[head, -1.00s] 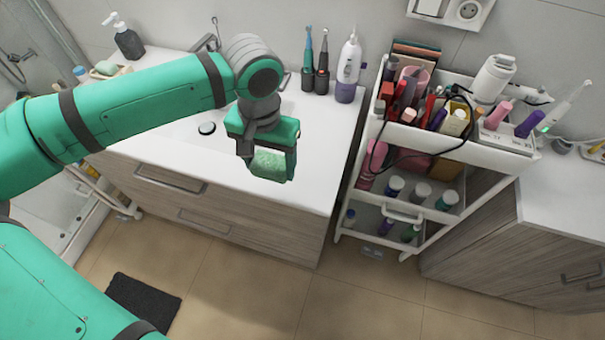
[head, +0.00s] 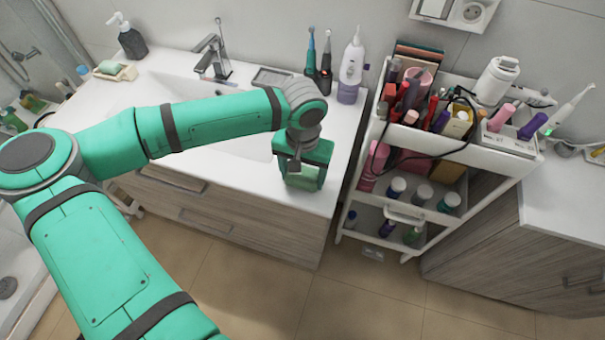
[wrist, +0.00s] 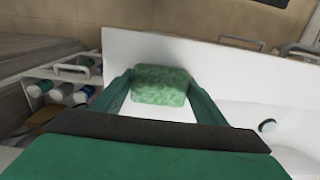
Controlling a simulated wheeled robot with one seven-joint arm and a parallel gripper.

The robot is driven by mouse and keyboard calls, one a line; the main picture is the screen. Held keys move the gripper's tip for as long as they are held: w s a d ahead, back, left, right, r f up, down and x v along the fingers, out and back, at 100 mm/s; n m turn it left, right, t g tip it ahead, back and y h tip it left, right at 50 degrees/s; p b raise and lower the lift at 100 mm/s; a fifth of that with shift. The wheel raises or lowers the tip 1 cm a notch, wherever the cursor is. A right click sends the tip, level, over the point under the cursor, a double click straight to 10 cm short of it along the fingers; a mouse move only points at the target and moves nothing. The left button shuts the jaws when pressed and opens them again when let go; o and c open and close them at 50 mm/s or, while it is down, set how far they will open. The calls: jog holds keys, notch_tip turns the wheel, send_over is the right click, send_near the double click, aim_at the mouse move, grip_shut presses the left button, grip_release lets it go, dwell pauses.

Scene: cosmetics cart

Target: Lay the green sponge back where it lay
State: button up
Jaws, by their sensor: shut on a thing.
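The green sponge (wrist: 160,86) is between the two fingers of my gripper (head: 304,176), which is shut on it. In the head view the sponge (head: 302,182) shows at the lower end of the gripper, over the front right part of the white washbasin counter (head: 318,203). In the wrist view the counter's white surface and front edge lie behind the sponge. I cannot tell whether the sponge touches the counter.
A white cart (head: 478,147) full of cosmetics stands right of the counter. Toothbrushes (head: 311,52), a white and purple bottle (head: 352,70) and a grey tray (head: 270,77) stand at the counter's back. A soap dish (head: 117,73) is at the left.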

jog(key=o, duration=0.9)
jog(key=shift+f, duration=0.1)
jog(key=shift+o, duration=0.2)
